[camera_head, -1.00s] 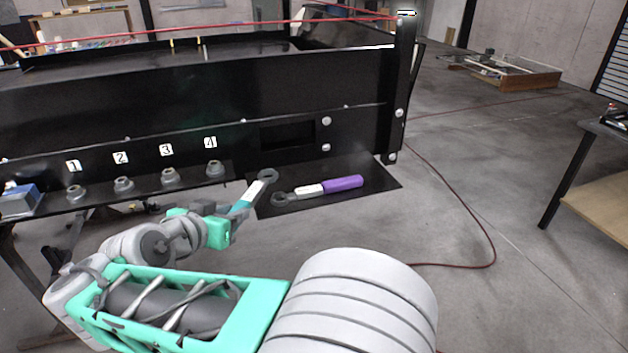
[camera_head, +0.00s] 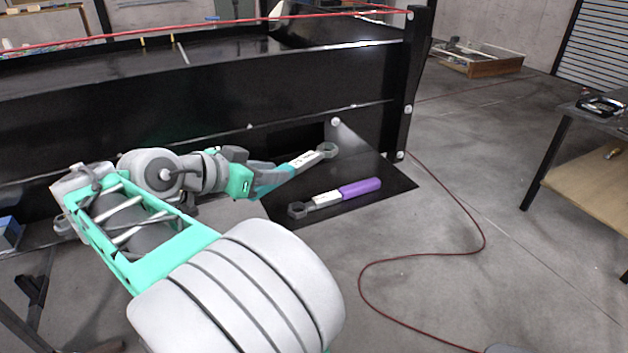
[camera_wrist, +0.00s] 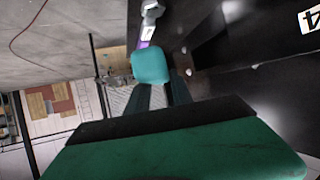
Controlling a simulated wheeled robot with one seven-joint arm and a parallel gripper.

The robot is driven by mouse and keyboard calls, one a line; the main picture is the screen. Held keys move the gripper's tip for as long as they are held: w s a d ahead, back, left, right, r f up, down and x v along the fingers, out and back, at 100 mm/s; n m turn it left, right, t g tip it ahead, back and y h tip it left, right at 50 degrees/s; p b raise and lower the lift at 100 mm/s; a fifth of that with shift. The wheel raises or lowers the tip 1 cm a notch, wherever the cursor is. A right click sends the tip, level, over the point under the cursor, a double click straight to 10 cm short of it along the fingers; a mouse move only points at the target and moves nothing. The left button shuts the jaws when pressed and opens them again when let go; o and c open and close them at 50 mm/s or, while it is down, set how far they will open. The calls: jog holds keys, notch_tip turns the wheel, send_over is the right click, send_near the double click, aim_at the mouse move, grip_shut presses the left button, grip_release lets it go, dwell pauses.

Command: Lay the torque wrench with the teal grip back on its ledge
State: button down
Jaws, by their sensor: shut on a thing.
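The torque wrench with the teal grip (camera_head: 273,182) is held by its grip in my gripper (camera_head: 256,181). Its pale shaft and grey ring head (camera_head: 327,150) point right, over the rear of the black ledge (camera_head: 398,181). I cannot tell whether the head touches the ledge or the panel behind. In the wrist view the teal grip (camera_wrist: 150,66) stands out beyond my dark fingers (camera_wrist: 158,95); much of the wrench is hidden. A second wrench, with a purple grip (camera_head: 360,188), lies on the ledge in front of the held one.
The black conveyor side (camera_head: 200,95) rises behind the ledge, with a post (camera_head: 413,85) at its right end. A red hose (camera_head: 483,235) curls over the floor to the right. A workbench (camera_head: 560,165) stands at the far right. Open floor lies between.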

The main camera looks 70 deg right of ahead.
jog(key=w+d+f+p, duration=0.1)
jog(key=d+f, duration=0.3)
jog(key=d, duration=0.6)
send_over(295, 195)
notch_tip(295, 195, down, 6)
jog(key=shift+s+a+r+p, duration=0.15)
jog(key=shift+r+p, duration=0.1)
jog(key=shift+p, duration=0.2)
notch_tip(295, 195, down, 3)
jog(key=shift+f+p, duration=0.2)
jog(key=shift+p, duration=0.4)
jog(key=shift+f, duration=0.1)
jog(key=shift+f+b, duration=0.15)
jog(key=shift+b, duration=0.2)
jog(key=c, duration=1.1)
grip_release()
